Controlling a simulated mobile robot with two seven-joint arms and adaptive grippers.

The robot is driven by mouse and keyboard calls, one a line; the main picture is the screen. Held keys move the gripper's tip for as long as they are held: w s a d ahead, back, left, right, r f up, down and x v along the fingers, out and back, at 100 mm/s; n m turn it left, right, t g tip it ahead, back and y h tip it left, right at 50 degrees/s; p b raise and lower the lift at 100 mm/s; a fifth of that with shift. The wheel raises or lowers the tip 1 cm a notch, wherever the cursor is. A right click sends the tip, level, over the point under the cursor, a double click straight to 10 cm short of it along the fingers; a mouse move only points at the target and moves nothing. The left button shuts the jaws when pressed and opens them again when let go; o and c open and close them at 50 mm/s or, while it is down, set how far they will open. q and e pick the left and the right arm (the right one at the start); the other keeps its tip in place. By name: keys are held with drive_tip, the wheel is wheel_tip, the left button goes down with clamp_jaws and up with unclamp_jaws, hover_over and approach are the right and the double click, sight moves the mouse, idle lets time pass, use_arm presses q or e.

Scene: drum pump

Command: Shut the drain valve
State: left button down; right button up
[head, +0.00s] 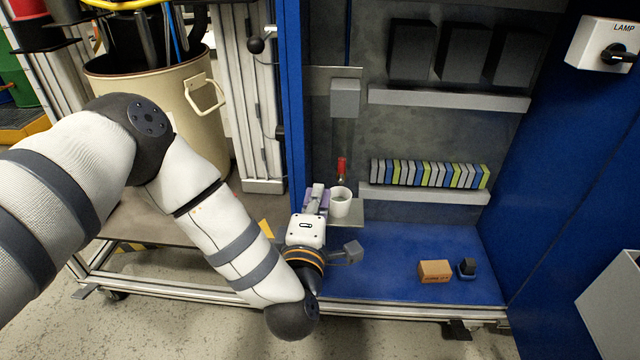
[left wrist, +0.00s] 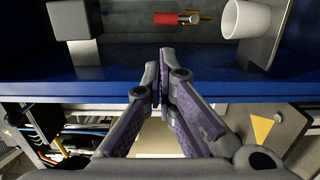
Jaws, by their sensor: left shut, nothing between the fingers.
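The drain valve's red handle (head: 341,168) stands upright on the grey back wall of the blue cabinet, below a grey box (head: 345,98). A white cup (head: 340,203) stands right under it. In the left wrist view, which is turned sideways, the red handle (left wrist: 178,18) has metal parts at its cup end, and the cup (left wrist: 245,20) is to its right. My left gripper (head: 319,190) is shut and empty, in front and to the left of the cup. Its fingertips (left wrist: 165,52) meet and point toward the handle, apart from it. My right gripper is not in view.
A grey shelf (head: 420,195) with a row of coloured blocks is right of the valve. An orange box (head: 435,271) and a small dark object (head: 467,268) lie on the blue floor (head: 390,255). A beige drum (head: 175,110) stands left, beyond the cabinet's blue post (head: 292,90).

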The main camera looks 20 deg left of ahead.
sight(342, 160)
use_arm(q)
drive_tip(key=b+x, duration=0.2)
drive_tip(key=x, duration=0.6)
drive_tip(key=shift+w, duration=0.25)
drive_tip(key=shift+w+d+r+m+p, duration=0.1)
drive_tip(key=shift+d+r+m+p, duration=0.05)
drive_tip(key=shift+m+p, duration=0.35)
drive_tip(key=shift+d+r+m+p, duration=0.2)
drive_tip(key=shift+m+p, duration=0.1)
drive_tip(key=shift+m, duration=0.3)
drive_tip(key=shift+w+d+r+m+p, duration=0.15)
drive_tip(key=shift+d+m+p, duration=0.15)
drive_tip(key=shift+m+p, duration=0.25)
drive_tip(key=shift+w+d+r+m+p, duration=0.15)
drive_tip(key=shift+d+m+p, duration=0.2)
drive_tip(key=shift+m, duration=0.3)
drive_tip(key=shift+d+p, duration=0.35)
drive_tip(key=shift+d, duration=0.2)
drive_tip(key=shift+w+d, duration=0.1)
